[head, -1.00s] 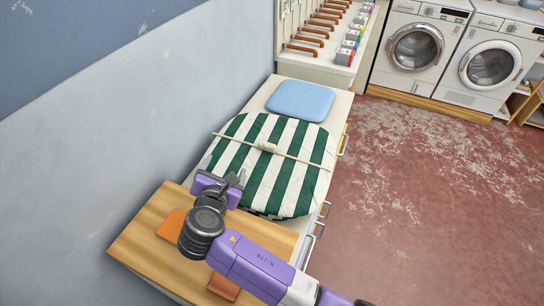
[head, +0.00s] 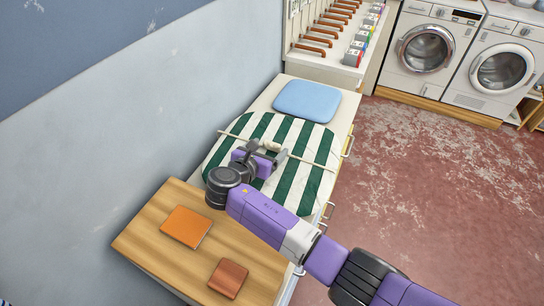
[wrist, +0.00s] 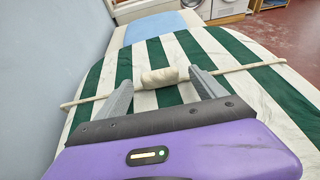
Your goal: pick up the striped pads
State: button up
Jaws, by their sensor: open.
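The striped pads (head: 305,182), green and white, lie as a wide bundle on the white counter, tied across with a cream cord. The cord has a thick cream roll (wrist: 160,77) at its middle, like a handle. In the wrist view the striped pads (wrist: 235,62) spread beyond both sides of my gripper. My gripper (head: 267,153) is over the pads near the cord. In the wrist view my gripper (wrist: 163,90) is open, with its two grey fingers either side of the roll. I cannot tell whether the fingers touch the pads. My gripper partly hides the roll in the head view.
A blue cushion (head: 307,100) lies behind the pads. In front is a wooden board (head: 180,246) with an orange block (head: 186,227) and a brown block (head: 228,278). A wall (head: 120,130) stands close on the left. Drawer handles line the right side; the red floor (head: 430,190) is open.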

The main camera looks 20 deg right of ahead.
jog(key=shift+w+d+f, duration=0.15)
jog(key=shift+w+d, duration=0.05)
jog(key=shift+w, duration=0.05)
jog(key=shift+c, duration=0.4)
grip_shut()
jog(key=shift+r, duration=0.2)
